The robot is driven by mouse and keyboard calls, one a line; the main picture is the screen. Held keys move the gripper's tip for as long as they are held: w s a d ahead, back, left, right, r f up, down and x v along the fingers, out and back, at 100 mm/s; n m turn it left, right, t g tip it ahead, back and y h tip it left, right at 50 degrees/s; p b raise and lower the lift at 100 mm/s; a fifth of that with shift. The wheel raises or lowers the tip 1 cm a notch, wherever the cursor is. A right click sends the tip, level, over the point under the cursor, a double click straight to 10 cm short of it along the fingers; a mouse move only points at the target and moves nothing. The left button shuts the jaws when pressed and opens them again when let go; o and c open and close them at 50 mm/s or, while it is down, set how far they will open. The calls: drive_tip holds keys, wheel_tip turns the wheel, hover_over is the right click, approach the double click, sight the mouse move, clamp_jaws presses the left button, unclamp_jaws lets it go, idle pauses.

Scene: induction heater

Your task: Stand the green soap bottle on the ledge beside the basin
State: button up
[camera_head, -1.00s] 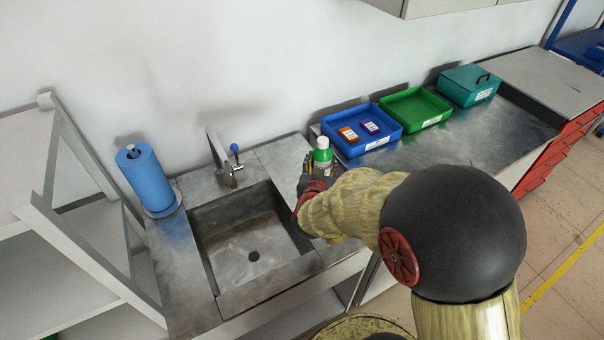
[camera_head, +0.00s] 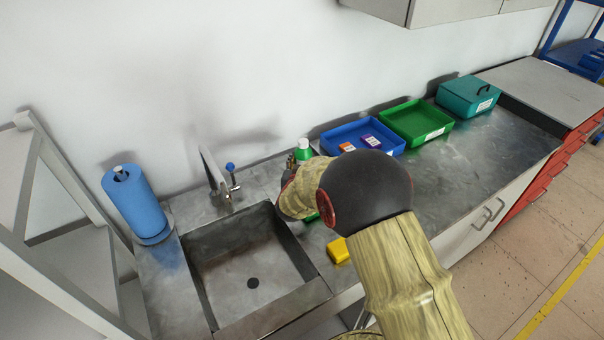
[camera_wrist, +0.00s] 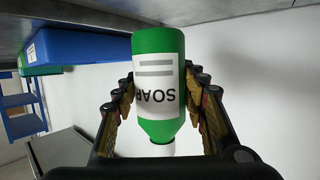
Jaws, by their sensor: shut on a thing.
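The green soap bottle (camera_wrist: 160,45) has a white label reading SOAP and a pale cap. In the wrist view it sits between the two fingers of my gripper (camera_wrist: 163,110), which is shut on it. The bottle is over the ledge strip right of the basin (camera_head: 250,268), near the wall. I cannot tell whether its base touches the ledge (camera_head: 262,177).
A faucet (camera_head: 222,192) stands behind the basin. A blue paper roll (camera_head: 136,203) is at the left. A yellow block (camera_head: 338,250) lies right of the basin. A blue tray (camera_head: 392,143), a green tray (camera_head: 446,129) and a teal box (camera_head: 468,96) line the counter along the wall.

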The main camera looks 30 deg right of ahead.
drive_tip(key=shift+w+d+f+b, duration=0.2)
drive_tip(key=shift+w+f+b, duration=0.15)
drive_tip(key=shift+w+f, duration=0.65)
drive_tip(key=shift+s+f+b, duration=0.15)
drive_tip(key=shift+f+b, duration=0.4)
drive_tip(key=shift+f, duration=0.85)
drive_tip(key=shift+f, duration=0.15)
drive_tip(key=o, duration=1.4)
drive_tip(key=shift+s, duration=0.1)
drive_tip(key=shift+o, duration=0.2)
